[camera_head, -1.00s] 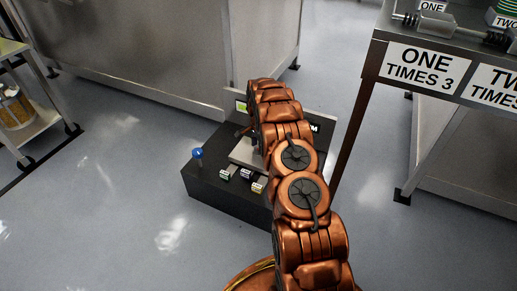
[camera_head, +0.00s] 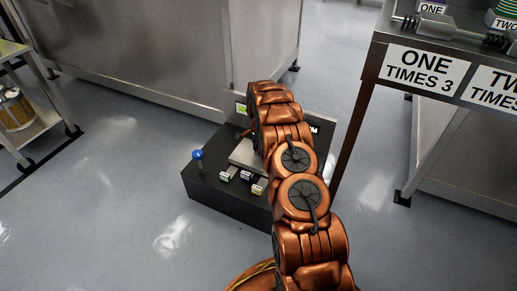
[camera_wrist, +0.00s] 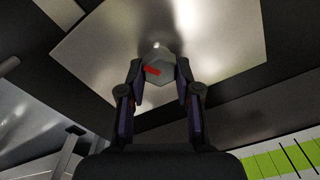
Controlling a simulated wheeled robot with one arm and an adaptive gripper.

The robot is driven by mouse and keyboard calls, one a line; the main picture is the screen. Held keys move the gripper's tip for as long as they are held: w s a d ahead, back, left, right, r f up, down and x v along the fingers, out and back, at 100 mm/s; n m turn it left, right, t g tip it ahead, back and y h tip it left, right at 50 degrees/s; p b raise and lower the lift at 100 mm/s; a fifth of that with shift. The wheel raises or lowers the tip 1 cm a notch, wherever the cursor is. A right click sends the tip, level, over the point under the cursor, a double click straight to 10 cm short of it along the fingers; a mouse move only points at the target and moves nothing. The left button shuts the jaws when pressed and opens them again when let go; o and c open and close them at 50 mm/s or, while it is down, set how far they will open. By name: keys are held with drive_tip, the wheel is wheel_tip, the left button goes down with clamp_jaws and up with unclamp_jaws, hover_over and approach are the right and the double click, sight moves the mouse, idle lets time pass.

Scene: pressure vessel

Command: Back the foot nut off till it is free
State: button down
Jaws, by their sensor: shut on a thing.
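The foot nut (camera_wrist: 158,74) is a grey hex nut with a red mark on its face. In the wrist view it sits against a pale metal plate (camera_wrist: 225,55), with a small bright stud tip showing just above it. My gripper (camera_wrist: 157,82) has its two fingers closed on opposite sides of the nut. Whether the nut is still threaded cannot be told. In the head view my arm hides the nut and the gripper; part of the plate (camera_head: 246,154) shows on top of a black base unit (camera_head: 212,182).
The black base has a blue-knobbed lever (camera_head: 197,155) and several small labelled blocks (camera_head: 241,178) at its front. A table with a "ONE TIMES 3" sign (camera_head: 424,69) stands at right. A shelf cart (camera_head: 28,130) is at left. The floor at front left is clear.

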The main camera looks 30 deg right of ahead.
drive_tip(key=shift+r+n+p, duration=0.1)
drive_tip(key=shift+n+p, duration=0.2)
drive_tip(key=shift+p, duration=0.05)
drive_tip(key=n+p, duration=0.3)
drive_tip(key=shift+a+p, duration=0.1)
drive_tip(key=shift+p, duration=0.25)
drive_tip(key=n+p, duration=0.3)
drive_tip(key=n, duration=0.3)
drive_tip(key=shift+w, duration=0.1)
drive_tip(key=shift+n, duration=0.3)
drive_tip(key=c, duration=0.8)
unclamp_jaws()
drive_tip(key=shift+w, duration=0.1)
wheel_tip(320, 180, up, 12)
